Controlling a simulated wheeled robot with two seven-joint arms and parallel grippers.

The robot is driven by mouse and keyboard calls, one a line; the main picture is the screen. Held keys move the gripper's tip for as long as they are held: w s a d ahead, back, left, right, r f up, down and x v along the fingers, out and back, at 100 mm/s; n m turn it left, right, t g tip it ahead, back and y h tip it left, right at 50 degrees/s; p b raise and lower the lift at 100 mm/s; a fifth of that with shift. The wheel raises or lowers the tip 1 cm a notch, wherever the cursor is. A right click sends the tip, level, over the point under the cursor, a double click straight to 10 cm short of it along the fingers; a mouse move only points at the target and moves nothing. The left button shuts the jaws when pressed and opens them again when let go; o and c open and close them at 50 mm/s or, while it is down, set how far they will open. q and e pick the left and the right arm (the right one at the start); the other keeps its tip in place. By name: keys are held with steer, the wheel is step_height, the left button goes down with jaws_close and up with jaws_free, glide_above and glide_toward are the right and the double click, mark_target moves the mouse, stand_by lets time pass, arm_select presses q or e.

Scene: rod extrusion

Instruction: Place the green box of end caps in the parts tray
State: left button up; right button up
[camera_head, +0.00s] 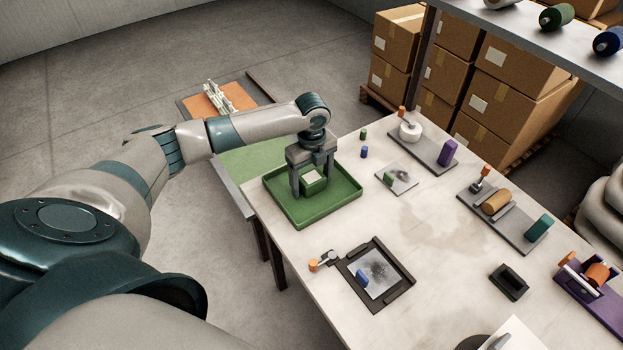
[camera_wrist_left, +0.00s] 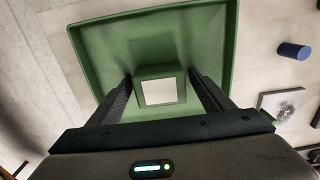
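The green box of end caps (camera_head: 315,188), with a pale label on top, is inside the rim of the green parts tray (camera_head: 341,206) at the table's left corner. I cannot tell whether the box's underside touches the tray floor. My right gripper is not in view.
On the table, a dark frame (camera_head: 405,291) and a small black bin (camera_head: 509,281) stand right of the tray. Fixtures with an orange-brown cylinder (camera_head: 496,202) and a purple block (camera_head: 448,152) stand farther back. A blue cap (camera_head: 364,152) is near the tray.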

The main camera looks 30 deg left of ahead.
mark_target(311, 178)
arm_select(q)
steer(key=shift+r, duration=0.1)
step_height(311, 178, up, 12)
steer(key=b, duration=0.3)
stand_by(0.6)
steer(key=shift+s, duration=0.1)
stand_by(0.6)
